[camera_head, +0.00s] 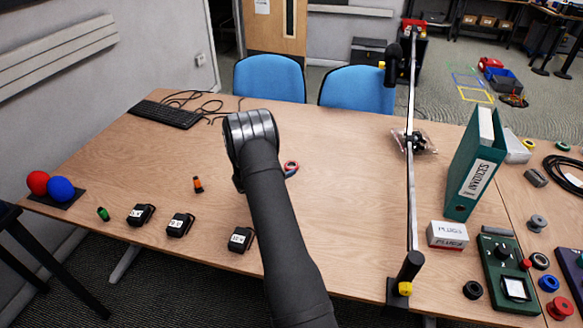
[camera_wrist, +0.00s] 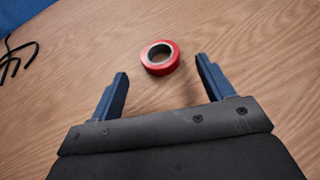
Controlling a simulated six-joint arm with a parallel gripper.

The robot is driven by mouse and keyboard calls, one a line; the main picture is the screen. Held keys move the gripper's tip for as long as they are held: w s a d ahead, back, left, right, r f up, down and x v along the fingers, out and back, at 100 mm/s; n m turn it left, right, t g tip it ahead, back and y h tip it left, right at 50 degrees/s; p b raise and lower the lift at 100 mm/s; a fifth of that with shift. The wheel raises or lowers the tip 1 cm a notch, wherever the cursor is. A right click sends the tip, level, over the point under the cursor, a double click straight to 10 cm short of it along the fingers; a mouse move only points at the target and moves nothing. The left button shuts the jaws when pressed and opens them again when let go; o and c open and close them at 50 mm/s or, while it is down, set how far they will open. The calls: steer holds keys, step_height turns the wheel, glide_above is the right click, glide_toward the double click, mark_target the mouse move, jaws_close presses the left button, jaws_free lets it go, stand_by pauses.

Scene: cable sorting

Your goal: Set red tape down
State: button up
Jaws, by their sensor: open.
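My gripper is open, with a gap between each blue finger and the tape, and holds nothing. In the head view part of the red tape (camera_head: 291,164) shows just right of my arm, with a blue fingertip beside it. My arm hides the rest of the gripper there.
A small orange-and-black item (camera_head: 198,185) and several black labelled boxes (camera_head: 180,225) are left of my arm. A keyboard (camera_head: 165,114) lies at the back left. The table between arm and rail is clear.

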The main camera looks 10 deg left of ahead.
mark_target(294, 163)
steer(key=x, duration=0.6)
steer(key=shift+w+d+f, duration=0.1)
steer(key=shift+w+f, duration=0.05)
steer(key=c, duration=1.1)
